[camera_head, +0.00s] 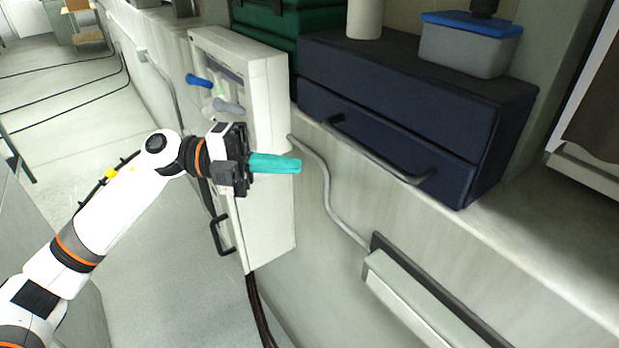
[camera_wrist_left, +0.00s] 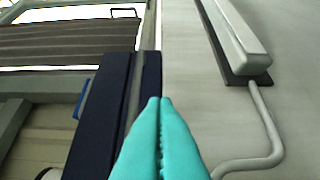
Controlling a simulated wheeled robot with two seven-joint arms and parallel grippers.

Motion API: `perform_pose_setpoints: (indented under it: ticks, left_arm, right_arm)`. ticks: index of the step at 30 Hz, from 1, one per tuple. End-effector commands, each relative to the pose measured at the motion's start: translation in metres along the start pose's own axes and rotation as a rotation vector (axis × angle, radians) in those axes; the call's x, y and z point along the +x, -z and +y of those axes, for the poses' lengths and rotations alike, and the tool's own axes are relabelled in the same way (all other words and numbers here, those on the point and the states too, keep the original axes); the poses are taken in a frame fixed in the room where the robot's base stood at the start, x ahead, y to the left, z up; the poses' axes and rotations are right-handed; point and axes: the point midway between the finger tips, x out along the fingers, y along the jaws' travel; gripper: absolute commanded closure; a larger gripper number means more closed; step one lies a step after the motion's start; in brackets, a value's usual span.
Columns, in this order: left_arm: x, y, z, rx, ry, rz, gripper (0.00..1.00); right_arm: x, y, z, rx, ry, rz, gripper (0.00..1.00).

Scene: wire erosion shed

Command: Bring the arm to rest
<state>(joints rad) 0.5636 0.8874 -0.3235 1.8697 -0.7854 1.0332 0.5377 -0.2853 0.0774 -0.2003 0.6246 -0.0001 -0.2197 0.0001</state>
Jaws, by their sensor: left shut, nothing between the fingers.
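My left arm (camera_head: 105,215) comes in from the lower left in the head view, stretched out in front of the wall. My left gripper (camera_head: 298,165) has teal fingers and is shut with nothing between them. It points right, just in front of a pale wall box, and I cannot tell whether it touches the box. In the left wrist view, the teal fingers (camera_wrist_left: 161,102) lie together along their length, with the dark blue drawer unit and the wall beyond them. My right gripper is not in view.
The pale wall box (camera_head: 270,225) carries blue and grey handles (camera_head: 200,81). A dark blue drawer unit (camera_head: 400,125) with a bar handle stands on a ledge at right. A grey conduit (camera_head: 330,190) runs to a wall-mounted housing (camera_head: 410,305). Open floor (camera_head: 60,100) lies at left.

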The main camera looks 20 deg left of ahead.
Motion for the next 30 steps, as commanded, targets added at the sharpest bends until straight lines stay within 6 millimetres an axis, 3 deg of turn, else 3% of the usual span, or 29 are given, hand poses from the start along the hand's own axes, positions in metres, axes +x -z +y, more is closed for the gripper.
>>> perform_pose_setpoints:
  ticks: [5,10,15,19,23,26,30]
  left_arm:
    - [-0.010,0.000,0.000,0.000,0.000,-0.001,1.00]
    - [-0.002,0.001,0.001,-0.018,-0.066,0.027,1.00]
    - [0.015,0.013,0.002,-0.124,-0.322,0.186,1.00]
    - [0.012,0.030,-0.009,-0.277,-0.537,0.400,1.00]
    - [-0.004,0.045,-0.042,-0.472,-0.685,0.653,1.00]
    - [-0.021,0.049,-0.081,-0.645,-0.750,0.862,1.00]
    - [-0.044,0.034,-0.152,-0.918,-0.756,1.164,1.00]
  right_arm:
    - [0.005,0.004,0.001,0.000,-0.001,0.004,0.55]
    - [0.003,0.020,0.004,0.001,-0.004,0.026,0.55]
    - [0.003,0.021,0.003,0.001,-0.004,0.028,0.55]
    - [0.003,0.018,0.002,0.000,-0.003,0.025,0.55]
    - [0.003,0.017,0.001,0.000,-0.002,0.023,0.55]
    - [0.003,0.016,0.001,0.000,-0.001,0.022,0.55]
    - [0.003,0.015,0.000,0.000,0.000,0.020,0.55]
